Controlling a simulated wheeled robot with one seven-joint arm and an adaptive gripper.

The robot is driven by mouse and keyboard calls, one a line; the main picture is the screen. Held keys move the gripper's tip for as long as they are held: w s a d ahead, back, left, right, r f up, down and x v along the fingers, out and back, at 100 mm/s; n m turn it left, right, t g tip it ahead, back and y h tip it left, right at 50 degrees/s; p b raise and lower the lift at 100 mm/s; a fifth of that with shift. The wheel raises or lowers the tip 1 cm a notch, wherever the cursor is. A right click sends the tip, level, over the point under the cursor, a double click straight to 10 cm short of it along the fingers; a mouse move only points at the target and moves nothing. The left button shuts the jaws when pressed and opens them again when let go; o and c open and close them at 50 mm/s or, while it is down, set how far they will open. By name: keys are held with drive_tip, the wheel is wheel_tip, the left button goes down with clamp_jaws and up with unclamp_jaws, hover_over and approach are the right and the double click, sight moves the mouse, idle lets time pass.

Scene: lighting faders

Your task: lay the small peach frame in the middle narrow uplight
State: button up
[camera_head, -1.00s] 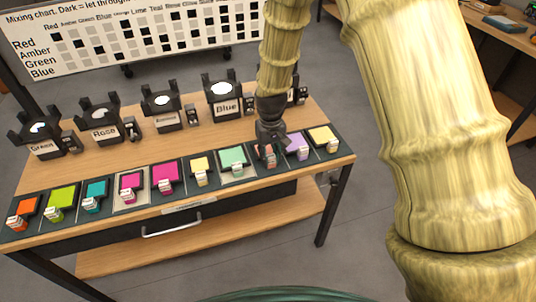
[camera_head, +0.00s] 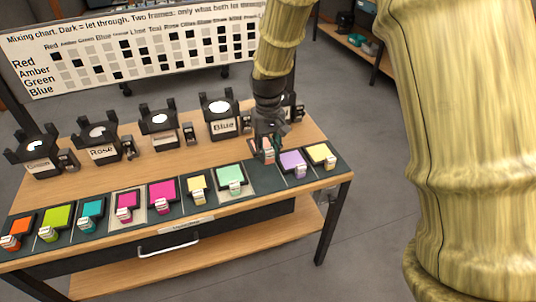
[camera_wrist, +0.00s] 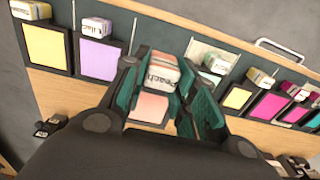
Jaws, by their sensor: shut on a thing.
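The small peach frame shows in the wrist view (camera_wrist: 150,107) with its white block labelled Peach. My gripper (camera_wrist: 160,88) is shut on that labelled block, one teal-padded finger on each side. In the head view my gripper (camera_head: 268,143) holds the peach frame (camera_head: 267,157) at the tray strip, between the mint and lilac frames, seemingly a little above its slot. The fingers hide part of it. The smaller uplight (camera_head: 160,120) stands in the middle of the back row, between the Rose uplight (camera_head: 99,137) and Blue uplight (camera_head: 220,113). Its label is too blurred to read.
The Green uplight (camera_head: 39,151) stands at the far left. Another uplight (camera_head: 289,100) is partly hidden behind my arm. Frames including mint (camera_head: 229,175), lilac (camera_head: 292,161) and yellow (camera_head: 319,152) lie along the front strip. Bare wood (camera_head: 150,166) separates the strip and uplights.

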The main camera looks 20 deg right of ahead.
wheel_tip(320, 180, up, 11)
drive_tip(key=p, duration=0.9)
drive_tip(key=shift+f, duration=0.1)
